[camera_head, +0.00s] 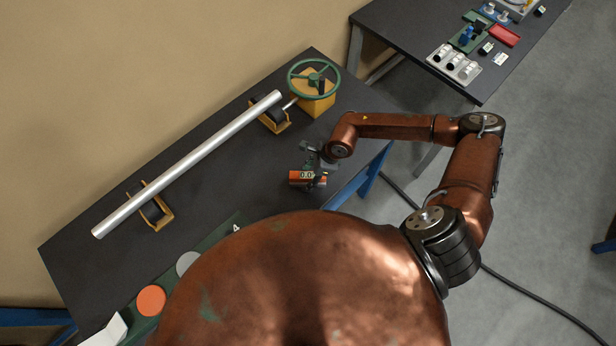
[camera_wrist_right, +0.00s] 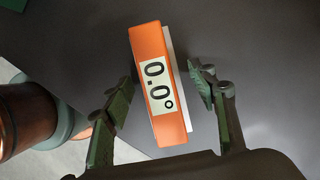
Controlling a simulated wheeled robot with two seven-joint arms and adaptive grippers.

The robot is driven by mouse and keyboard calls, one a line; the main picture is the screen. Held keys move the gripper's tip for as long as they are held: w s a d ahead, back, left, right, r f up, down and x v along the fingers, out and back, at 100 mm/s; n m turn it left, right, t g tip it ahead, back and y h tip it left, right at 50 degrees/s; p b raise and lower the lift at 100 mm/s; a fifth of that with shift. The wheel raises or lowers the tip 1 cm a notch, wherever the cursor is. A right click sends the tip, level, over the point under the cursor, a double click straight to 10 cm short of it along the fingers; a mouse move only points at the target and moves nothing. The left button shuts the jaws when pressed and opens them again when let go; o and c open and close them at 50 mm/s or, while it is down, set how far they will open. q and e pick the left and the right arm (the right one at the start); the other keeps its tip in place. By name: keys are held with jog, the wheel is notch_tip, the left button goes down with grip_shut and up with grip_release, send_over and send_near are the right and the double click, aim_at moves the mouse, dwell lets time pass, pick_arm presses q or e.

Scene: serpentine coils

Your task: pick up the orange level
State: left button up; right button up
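The orange level (camera_head: 303,177) is a small block with a white display reading 0.0°. It lies on the dark workbench (camera_head: 222,160), near its right edge. In the right wrist view the level (camera_wrist_right: 159,84) stands between the two fingers of my right gripper (camera_wrist_right: 162,92), with a gap on both sides. My right gripper (camera_head: 316,170) is open over the level in the head view. My left gripper does not show in either view.
A long silver tube (camera_head: 187,164) rests on two yellow supports. A green handwheel (camera_head: 314,77) stands on a yellow block behind the level. A green board with an orange disc (camera_head: 151,300) and a grey disc (camera_head: 187,263) lies front left. A second table (camera_head: 400,25) stands back right.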

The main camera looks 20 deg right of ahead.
jog(key=c, duration=1.3)
jog(key=shift+r, duration=0.1)
